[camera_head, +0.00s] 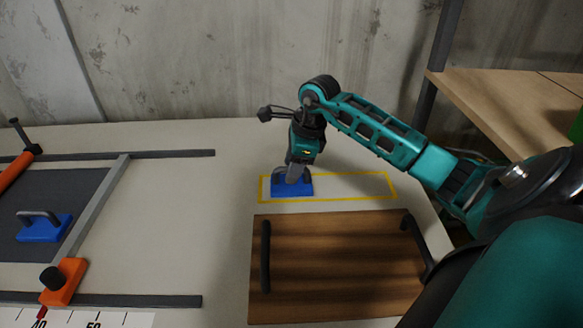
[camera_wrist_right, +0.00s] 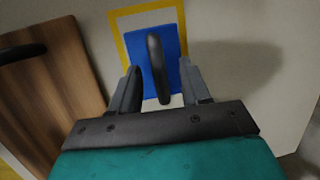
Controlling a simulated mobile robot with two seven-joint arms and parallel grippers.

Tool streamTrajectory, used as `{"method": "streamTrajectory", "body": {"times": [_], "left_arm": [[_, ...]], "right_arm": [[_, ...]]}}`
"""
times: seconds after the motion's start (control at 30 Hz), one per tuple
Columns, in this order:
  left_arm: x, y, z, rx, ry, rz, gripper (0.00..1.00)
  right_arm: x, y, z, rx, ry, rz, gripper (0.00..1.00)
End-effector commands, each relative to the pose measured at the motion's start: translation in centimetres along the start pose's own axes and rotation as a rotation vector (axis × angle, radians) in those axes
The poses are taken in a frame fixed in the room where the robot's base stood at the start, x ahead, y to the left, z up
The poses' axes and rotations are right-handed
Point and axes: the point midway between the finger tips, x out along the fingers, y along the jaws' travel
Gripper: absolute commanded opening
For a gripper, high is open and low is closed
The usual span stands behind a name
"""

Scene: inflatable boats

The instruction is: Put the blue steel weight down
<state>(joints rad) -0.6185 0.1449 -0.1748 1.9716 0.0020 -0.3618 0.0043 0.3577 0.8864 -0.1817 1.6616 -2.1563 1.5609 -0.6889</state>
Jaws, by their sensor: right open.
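A blue steel weight (camera_head: 305,190) with a grey handle rests on the table inside the left end of a yellow outlined rectangle (camera_head: 350,198). In the right wrist view the blue weight (camera_wrist_right: 167,48) lies flat within the yellow outline (camera_wrist_right: 116,36). My right gripper (camera_head: 291,178) is over it, and its two fingers (camera_wrist_right: 160,88) stand open on either side of the dark handle, with gaps showing. A second blue weight (camera_head: 42,229) with a grey handle sits on a dark grey panel at the left. My left gripper is not in view.
A brown wooden board (camera_head: 335,270) with two black handles lies just in front of the yellow outline. At the left are grey rails and an orange clamp (camera_head: 64,282) beside a ruler scale (camera_head: 110,318). A wooden shelf (camera_head: 500,95) stands at the right. The table's middle is clear.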

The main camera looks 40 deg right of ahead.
Motion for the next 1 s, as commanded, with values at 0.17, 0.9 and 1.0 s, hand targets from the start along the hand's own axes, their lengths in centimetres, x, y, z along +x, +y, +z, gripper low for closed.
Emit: {"method": "streamTrajectory", "body": {"times": [0.17,0.9,1.0], "left_arm": [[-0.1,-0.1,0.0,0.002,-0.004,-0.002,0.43],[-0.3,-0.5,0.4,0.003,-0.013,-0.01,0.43],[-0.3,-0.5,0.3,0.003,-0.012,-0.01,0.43]], "right_arm": [[-4.1,-0.1,0.0,-0.002,0.001,-0.006,0.47],[-10.8,0.0,0.0,0.0,0.0,0.0,0.47],[-10.7,0.0,0.0,0.0,0.0,0.0,0.47]]}}
